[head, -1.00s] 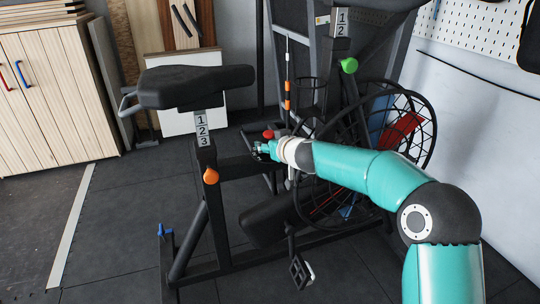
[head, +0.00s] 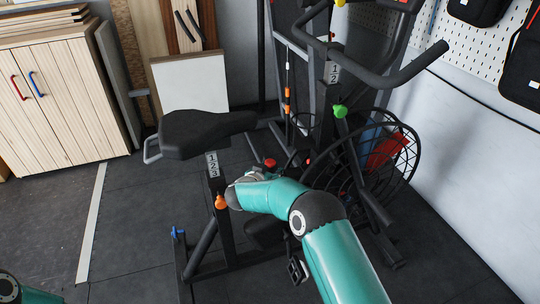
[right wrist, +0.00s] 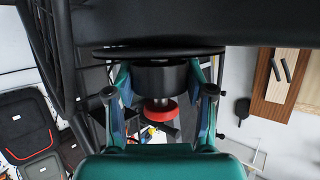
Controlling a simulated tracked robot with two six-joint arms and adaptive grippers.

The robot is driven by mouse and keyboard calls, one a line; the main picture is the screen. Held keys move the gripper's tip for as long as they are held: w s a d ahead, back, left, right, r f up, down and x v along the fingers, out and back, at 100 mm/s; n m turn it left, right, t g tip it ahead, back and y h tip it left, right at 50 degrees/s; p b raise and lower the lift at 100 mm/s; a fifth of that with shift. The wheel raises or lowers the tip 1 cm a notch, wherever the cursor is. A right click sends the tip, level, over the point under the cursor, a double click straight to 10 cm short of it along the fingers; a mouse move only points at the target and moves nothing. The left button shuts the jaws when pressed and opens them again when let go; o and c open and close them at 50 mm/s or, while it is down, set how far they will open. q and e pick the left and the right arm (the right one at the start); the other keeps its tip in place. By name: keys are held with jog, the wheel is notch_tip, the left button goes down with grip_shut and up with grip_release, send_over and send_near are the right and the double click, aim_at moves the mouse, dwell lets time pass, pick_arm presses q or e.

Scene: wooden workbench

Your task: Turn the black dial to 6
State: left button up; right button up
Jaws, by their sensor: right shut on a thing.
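The black dial (right wrist: 160,77) shows in the right wrist view as a short dark cylinder below a flat black disc, with a red knob (right wrist: 160,110) beside it. My right gripper (right wrist: 158,82) has a finger on each side of the dial and is shut on it. In the head view the red knob (head: 270,163) shows on the exercise bike's low frame. There my right wrist and forearm cover most of the gripper and hide the dial. The dial's numbers and pointer cannot be read. My left gripper is out of view.
The bike's black seat (head: 205,132) and orange knob (head: 220,202) are left of my right arm. The handlebar (head: 375,70), green knob (head: 340,111) and caged wheel (head: 385,165) are right. A wooden cabinet (head: 75,110) stands far left.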

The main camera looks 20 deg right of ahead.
jog(key=shift+a+r+m+g+h+p, duration=0.1)
jog(key=shift+m+g+h+p, duration=0.4)
jog(key=shift+m, duration=0.1)
jog(key=shift+w+m+g+h, duration=0.1)
jog(key=shift+m+g+h, duration=0.3)
jog(key=shift+m, duration=0.1)
jog(key=m+g+h+b, duration=0.1)
jog(key=b, duration=0.1)
jog(key=shift+w+b, duration=0.15)
jog(key=shift+b, duration=0.25)
jog(key=shift+m+g+b, duration=0.4)
jog(key=shift+b, duration=0.1)
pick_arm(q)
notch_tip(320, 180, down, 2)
pick_arm(e)
jog(key=shift+a, duration=0.1)
jog(key=o, duration=1.2)
jog(key=shift+s, duration=0.2)
jog(key=shift+c, duration=0.2)
